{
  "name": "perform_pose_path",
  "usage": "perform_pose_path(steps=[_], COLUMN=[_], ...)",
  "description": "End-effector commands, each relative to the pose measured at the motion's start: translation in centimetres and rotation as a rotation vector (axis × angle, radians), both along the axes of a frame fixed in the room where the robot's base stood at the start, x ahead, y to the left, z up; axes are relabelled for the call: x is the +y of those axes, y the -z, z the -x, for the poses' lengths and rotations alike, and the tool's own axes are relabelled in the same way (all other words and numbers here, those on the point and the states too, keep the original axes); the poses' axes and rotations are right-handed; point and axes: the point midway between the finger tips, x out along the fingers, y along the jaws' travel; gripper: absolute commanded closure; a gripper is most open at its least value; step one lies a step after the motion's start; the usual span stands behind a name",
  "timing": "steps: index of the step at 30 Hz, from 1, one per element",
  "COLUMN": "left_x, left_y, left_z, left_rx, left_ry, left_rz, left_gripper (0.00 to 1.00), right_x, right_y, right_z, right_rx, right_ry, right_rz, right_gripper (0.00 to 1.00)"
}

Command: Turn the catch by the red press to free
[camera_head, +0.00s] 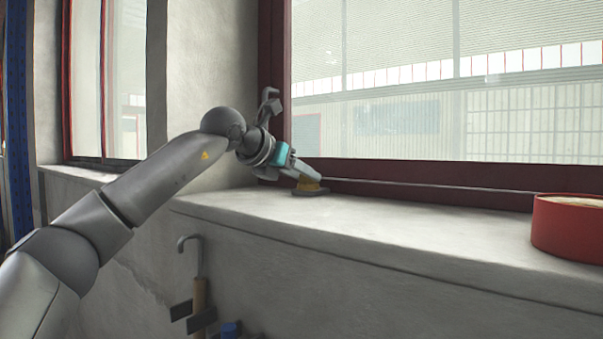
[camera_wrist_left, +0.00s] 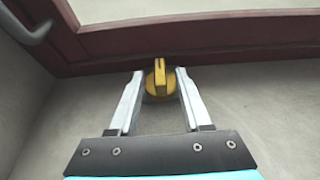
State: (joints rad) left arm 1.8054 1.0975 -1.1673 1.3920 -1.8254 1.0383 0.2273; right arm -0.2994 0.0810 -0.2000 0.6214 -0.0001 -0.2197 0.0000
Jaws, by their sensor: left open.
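The catch (camera_wrist_left: 158,80) is a yellow round knob with a raised grip bar. In the left wrist view it sits between the tips of my open left gripper (camera_wrist_left: 157,77), with a finger on each side; I cannot tell if they touch it. In the head view the catch (camera_head: 310,184) sits on a dark base on the window ledge, by the red frame's corner. My left gripper (camera_head: 305,172) reaches it from the left and hides part of it. No label or pointer mark is readable. My right gripper is not in view. No red press is clearly seen.
A red round tub (camera_head: 569,228) stands on the ledge (camera_head: 400,240) at the right. The dark red window frame (camera_head: 430,181) rises behind the catch. A hooked tool with a wooden handle (camera_head: 199,294) hangs below the ledge. The middle of the ledge is clear.

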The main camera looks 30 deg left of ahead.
Motion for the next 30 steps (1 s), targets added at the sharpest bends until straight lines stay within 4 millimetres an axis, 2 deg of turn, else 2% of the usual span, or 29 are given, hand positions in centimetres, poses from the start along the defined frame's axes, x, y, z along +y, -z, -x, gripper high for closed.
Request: perform_pose_path(steps=[2,15,30], left_x=[-0.02,-0.02,-0.05], left_y=[0.03,0.00,0.02], left_z=[0.00,0.05,0.06], left_rx=[0.001,0.001,0.001], left_ry=[0.000,0.000,-0.005], left_rz=[0.000,0.000,0.000], left_gripper=[0.52,1.00,1.00], right_x=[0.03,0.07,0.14], right_y=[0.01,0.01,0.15], right_z=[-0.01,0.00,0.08], right_rx=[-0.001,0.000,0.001], right_ry=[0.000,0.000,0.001], right_rz=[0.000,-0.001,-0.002], right_gripper=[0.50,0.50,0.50])
